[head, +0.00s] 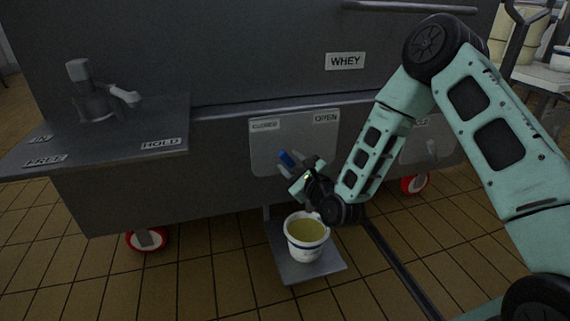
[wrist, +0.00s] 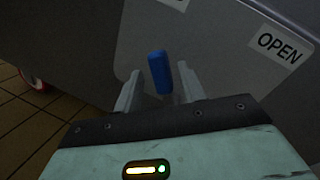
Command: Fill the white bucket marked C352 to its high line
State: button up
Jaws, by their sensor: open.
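The white bucket (head: 307,247) stands upright on a grey plate below the vat and holds yellowish liquid. Its marking is too small to read, and I cannot make out a high line. A blue valve handle (head: 286,158) sits on a pale panel between the labels CLOSED (head: 264,125) and OPEN (head: 326,117). In the wrist view the blue handle (wrist: 159,72) stands between my fingers, nearly upright. My gripper (head: 294,172) is open around the handle, above the bucket; I cannot tell whether it touches. The spout is hidden.
The grey vat marked WHEY (head: 345,61) fills the back. A side shelf (head: 90,140) at left carries a grey tap-like fitting (head: 98,95) and labels FREE and HOLD. The grey plate (head: 315,272) lies on tiled floor. Red-wheeled casters (head: 146,240) stand under the vat.

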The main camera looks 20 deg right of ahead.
aim_at(287, 159)
jog(key=shift+b+x, duration=0.5)
jog(key=shift+x, duration=1.4)
grip_shut()
jog(key=shift+d+r+m+p, duration=0.35)
jog(key=shift+d+m+p, duration=0.25)
jog(key=shift+m+p, duration=0.2)
jog(key=shift+d+r+m+t+p, duration=0.2)
jog(key=shift+d+m+t+p, duration=0.35)
jog(key=shift+m, duration=0.35)
grip_release()
